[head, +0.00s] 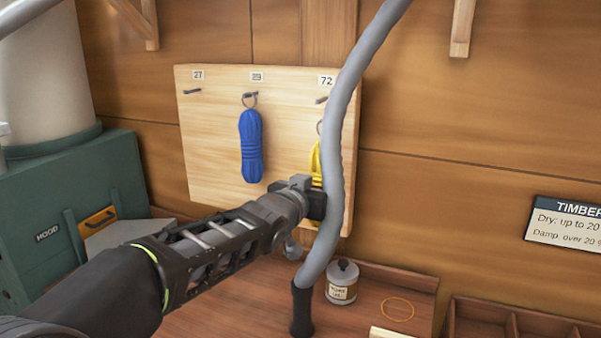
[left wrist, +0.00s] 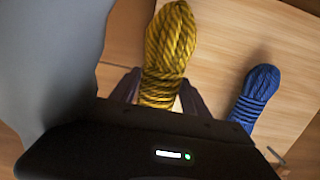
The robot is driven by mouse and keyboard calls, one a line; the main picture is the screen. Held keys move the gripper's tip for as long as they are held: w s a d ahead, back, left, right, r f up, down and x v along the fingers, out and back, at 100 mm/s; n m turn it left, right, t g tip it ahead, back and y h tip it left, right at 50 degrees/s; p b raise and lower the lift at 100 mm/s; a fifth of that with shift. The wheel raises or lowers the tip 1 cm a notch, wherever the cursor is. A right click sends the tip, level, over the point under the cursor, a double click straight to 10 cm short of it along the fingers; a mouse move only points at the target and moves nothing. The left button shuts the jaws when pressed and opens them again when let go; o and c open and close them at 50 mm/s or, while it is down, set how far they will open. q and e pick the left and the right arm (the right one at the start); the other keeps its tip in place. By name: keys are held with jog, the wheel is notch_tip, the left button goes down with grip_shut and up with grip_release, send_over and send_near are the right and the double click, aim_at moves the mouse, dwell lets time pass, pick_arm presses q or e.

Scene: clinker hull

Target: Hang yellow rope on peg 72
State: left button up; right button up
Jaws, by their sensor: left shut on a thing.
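The yellow rope (head: 315,160) is a coiled bundle with a small ring at its top, partly hidden by a grey hose. My left gripper (head: 314,203) is shut on its lower part. In the left wrist view the rope (left wrist: 169,45) sits between the fingers of the left gripper (left wrist: 158,96). The wooden peg board (head: 215,150) carries labels 27, 29 or similar, and 72. Peg 72 (head: 320,100) is at the board's upper right. The rope's ring shows a little below this peg and looks apart from it. My right gripper is not in view.
A blue rope (head: 251,146) hangs on the middle peg; peg 27 (head: 192,91) is bare. The grey hose (head: 340,150) runs down in front of the board's right side. A jar (head: 342,282) and an orange ring (head: 397,309) are on the bench. A green hood (head: 70,210) stands left.

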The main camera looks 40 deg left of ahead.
pick_arm(q)
jog(key=s+a+r+t+y, duration=0.1)
jog(key=s+a+r, duration=0.1)
jog(key=s+r, duration=0.1)
jog(key=shift+s+r+n+b, duration=0.3)
jog(key=shift+s+r+b, duration=0.1)
jog(key=shift+r, duration=0.45)
jog(key=shift+w+a, duration=0.15)
jog(key=shift+w, duration=0.05)
jog(key=f+x, duration=0.1)
jog(key=x, duration=0.9)
jog(key=shift+b, duration=0.3)
dwell(0.4)
